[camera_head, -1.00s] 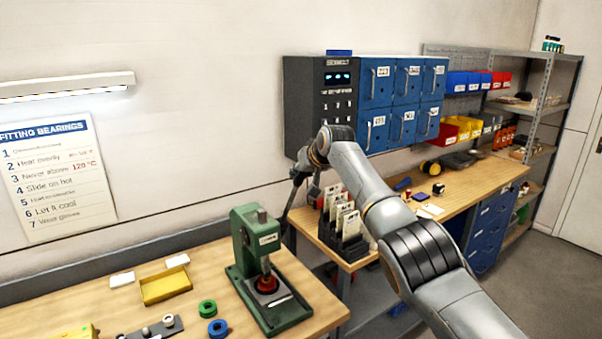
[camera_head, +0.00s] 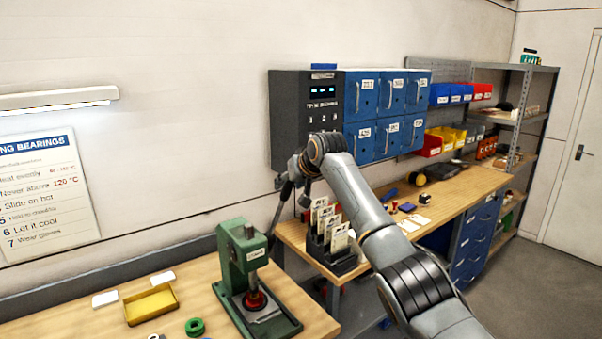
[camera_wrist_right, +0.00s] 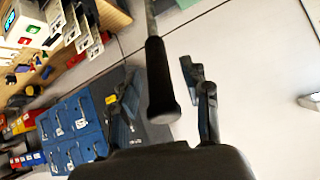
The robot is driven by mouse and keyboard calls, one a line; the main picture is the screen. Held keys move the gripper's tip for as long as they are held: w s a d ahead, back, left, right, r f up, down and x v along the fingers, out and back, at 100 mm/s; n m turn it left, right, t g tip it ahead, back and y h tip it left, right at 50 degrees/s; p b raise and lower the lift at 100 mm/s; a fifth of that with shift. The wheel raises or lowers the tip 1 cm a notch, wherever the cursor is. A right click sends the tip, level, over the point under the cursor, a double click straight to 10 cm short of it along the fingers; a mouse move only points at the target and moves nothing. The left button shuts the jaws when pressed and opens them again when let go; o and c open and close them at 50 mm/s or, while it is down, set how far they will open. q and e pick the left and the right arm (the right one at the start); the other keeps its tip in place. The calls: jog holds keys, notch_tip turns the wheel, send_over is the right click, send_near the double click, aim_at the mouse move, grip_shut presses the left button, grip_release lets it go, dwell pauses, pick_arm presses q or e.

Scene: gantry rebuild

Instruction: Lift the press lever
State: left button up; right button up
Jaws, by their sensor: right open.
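The green press (camera_head: 232,262) stands on the near wooden bench, with a red part (camera_head: 256,299) under its ram. Its lever (camera_head: 273,220) is a dark rod that rises up and to the right from the press head. My right gripper (camera_head: 290,182) is at the lever's upper end. In the right wrist view the lever's black grip (camera_wrist_right: 160,80) lies between the two spread fingers of the right gripper (camera_wrist_right: 163,105), with gaps showing on both sides. The left gripper is not in view.
A yellow tray (camera_head: 151,305), white blocks (camera_head: 105,299) and a green ring (camera_head: 195,327) lie left of the press. A dark card rack (camera_head: 332,257) stands on the second bench, right of the lever. Blue lockers (camera_head: 388,115) hang behind my arm.

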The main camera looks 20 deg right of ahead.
jog(key=v, duration=0.8)
jog(key=shift+s+r, duration=0.2)
jog(key=shift+r, duration=0.1)
